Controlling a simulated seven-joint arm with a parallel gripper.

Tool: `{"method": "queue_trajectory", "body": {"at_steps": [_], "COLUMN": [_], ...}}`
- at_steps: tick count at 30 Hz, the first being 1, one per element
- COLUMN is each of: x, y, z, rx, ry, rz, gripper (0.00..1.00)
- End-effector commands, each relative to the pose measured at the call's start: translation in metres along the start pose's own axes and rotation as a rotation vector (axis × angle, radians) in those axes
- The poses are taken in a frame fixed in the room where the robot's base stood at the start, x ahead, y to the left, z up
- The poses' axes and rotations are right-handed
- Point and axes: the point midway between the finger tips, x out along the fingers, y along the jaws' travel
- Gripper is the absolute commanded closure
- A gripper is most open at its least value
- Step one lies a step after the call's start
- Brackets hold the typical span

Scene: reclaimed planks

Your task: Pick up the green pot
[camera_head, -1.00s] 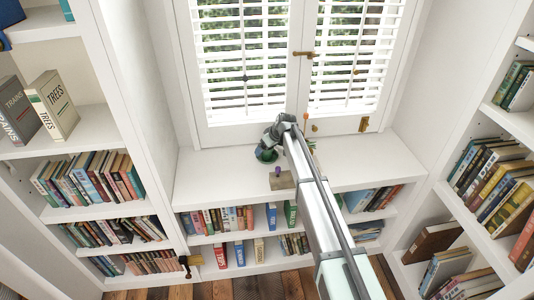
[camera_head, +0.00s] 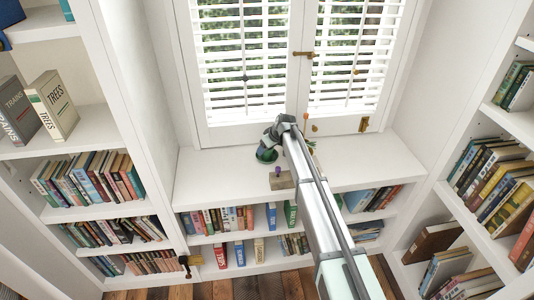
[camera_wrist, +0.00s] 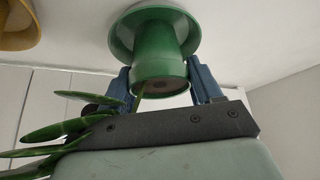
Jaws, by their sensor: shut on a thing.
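The green pot (camera_wrist: 158,45) shows large in the wrist view, with a wide flared rim at the top of the picture and a narrower end toward my gripper. My gripper (camera_wrist: 164,82) has one blue finger on each side of the pot and is shut on it. In the head view the green pot (camera_head: 266,155) is at the window shelf, partly hidden by my gripper (camera_head: 267,146). I cannot tell from the views whether the pot touches the shelf.
The white shelf (camera_head: 220,177) holds a small purple thing (camera_head: 278,170) and a wooden block (camera_head: 281,181). Green leaves (camera_wrist: 60,130) and a yellow-brown object (camera_wrist: 18,25) are close in the wrist view. The shuttered window (camera_head: 240,70) stands behind. Shelf room at left is clear.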

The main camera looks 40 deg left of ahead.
Motion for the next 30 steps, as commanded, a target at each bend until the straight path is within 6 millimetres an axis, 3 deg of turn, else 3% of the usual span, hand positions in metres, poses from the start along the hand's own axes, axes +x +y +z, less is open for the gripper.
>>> {"method": "queue_trajectory", "body": {"at_steps": [11, 21, 30], "x": [-0.01, -0.06, -0.086], "y": [0.0, 0.0, 0.0], "z": [-0.006, -0.035, -0.05], "rx": [0.0, -0.001, 0.0], "ry": [0.002, 0.003, 0.001], "rz": [0.001, 0.002, 0.0], "gripper": [0.85, 0.85, 0.85]}}
